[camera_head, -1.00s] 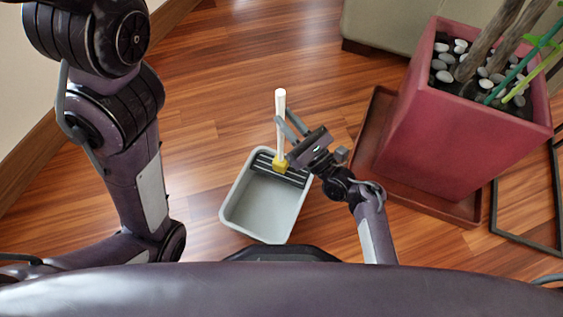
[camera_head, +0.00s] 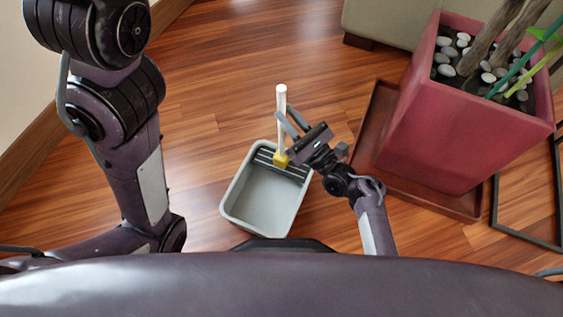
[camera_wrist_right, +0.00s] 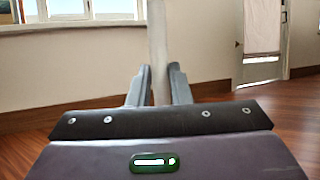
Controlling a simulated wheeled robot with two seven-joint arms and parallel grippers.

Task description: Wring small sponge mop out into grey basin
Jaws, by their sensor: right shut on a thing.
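The small sponge mop has a white handle (camera_head: 281,112) and a yellow sponge head (camera_head: 281,160). It stands nearly upright, its head at the dark ribbed wringer part of the grey basin (camera_head: 228,200), along the basin's far edge. I cannot tell how firmly the sponge touches the ribs. My right gripper (camera_head: 287,122) is shut on the handle, coming from the right. In the right wrist view the handle (camera_wrist_right: 158,50) rises between the two fingers (camera_wrist_right: 157,88). My left gripper is not in view; only my left arm shows at the left.
A red planter (camera_head: 450,120) with pebbles and stems stands on a brown tray (camera_head: 375,130) right of the basin. A pale sofa-like piece (camera_head: 390,22) is behind. Wooden floor left of the basin is clear. A dark frame (camera_head: 525,236) lies at far right.

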